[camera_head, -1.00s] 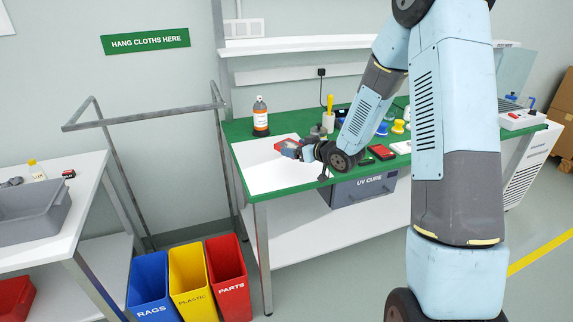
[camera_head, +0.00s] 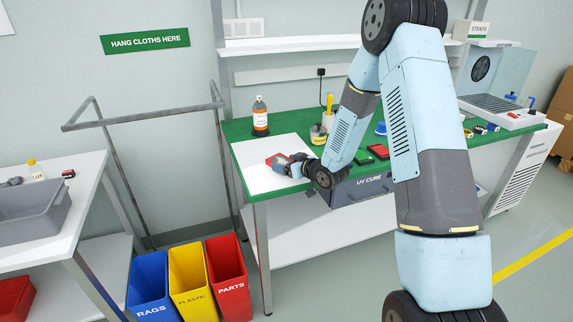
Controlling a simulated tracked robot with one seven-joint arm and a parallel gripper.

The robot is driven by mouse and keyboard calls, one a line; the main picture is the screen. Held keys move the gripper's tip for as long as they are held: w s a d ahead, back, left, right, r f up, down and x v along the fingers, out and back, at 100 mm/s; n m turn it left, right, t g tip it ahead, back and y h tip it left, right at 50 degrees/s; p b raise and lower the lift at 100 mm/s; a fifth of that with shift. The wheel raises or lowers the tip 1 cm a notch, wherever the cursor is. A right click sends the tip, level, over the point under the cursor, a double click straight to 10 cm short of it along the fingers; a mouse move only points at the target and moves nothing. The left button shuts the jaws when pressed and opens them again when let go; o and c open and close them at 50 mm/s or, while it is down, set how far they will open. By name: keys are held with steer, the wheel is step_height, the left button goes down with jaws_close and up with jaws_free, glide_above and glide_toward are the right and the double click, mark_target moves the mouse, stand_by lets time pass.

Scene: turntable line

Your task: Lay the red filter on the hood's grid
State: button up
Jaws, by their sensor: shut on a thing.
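My gripper (camera_head: 291,165) is shut on a small red-framed piece, which I take for the red filter (camera_head: 276,160). It is at or just above the white sheet on the left of the green bench. The gripper hides part of it, and I cannot tell whether it touches the sheet. The hood (camera_head: 481,67), a pale box with a round dark fan, stands at the far right end of the bench. Its grey grid (camera_head: 503,107) lies at its foot and looks bare. My arm stands between the filter and the hood in this view.
Blue tape (camera_head: 493,127) is near the hood. The white sheet (camera_head: 258,181) is otherwise clear.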

steer(key=o, duration=1)
steer(key=shift+c, duration=0.2)
